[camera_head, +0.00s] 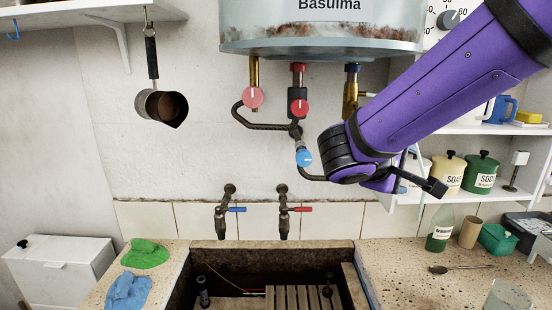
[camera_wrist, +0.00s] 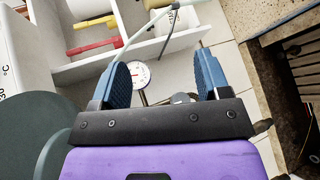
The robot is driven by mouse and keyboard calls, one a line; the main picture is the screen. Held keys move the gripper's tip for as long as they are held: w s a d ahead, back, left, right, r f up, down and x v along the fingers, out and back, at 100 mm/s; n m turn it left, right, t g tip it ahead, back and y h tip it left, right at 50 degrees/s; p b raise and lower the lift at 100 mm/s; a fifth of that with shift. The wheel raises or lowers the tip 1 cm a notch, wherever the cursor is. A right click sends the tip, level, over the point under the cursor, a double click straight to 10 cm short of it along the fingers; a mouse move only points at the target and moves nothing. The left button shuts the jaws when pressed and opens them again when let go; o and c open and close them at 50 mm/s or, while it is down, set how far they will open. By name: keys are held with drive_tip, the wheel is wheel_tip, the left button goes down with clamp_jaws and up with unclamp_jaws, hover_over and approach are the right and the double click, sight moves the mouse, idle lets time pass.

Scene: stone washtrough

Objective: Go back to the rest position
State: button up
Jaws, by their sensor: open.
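My gripper (camera_wrist: 162,70) shows in the wrist view with its two blue fingers wide apart and nothing between them. Beyond the fingers lie a white compartmented tray or drawer and a round white dial (camera_wrist: 140,74). In the head view my purple arm comes in from the upper right and bends in front of the wall, right of the pipes. The stone washtrough (camera_head: 361,290) with a slatted rack lies below, left of the arm's bend.
A boiler (camera_head: 320,46) with valves hangs left of my arm. Shelves on the right hold a green soap tin (camera_head: 481,173) and a cream tin (camera_head: 449,174). A green bottle (camera_head: 440,230) stands on the right counter. Green (camera_head: 146,254) and blue (camera_head: 128,292) cloths lie left of the trough.

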drive_tip(key=s+d+m+g+y, duration=0.45)
drive_tip(key=s+d, duration=0.35)
drive_tip(key=s, duration=0.2)
drive_tip(key=s+a+r+m+t+y, duration=0.1)
drive_tip(key=s+m+t+y, duration=0.1)
drive_tip(key=s+y, duration=0.5)
drive_tip(key=shift+s+a+m, duration=0.35)
drive_tip(key=shift+s+m, duration=0.5)
drive_tip(key=shift+s, duration=0.65)
drive_tip(key=shift+r, duration=0.15)
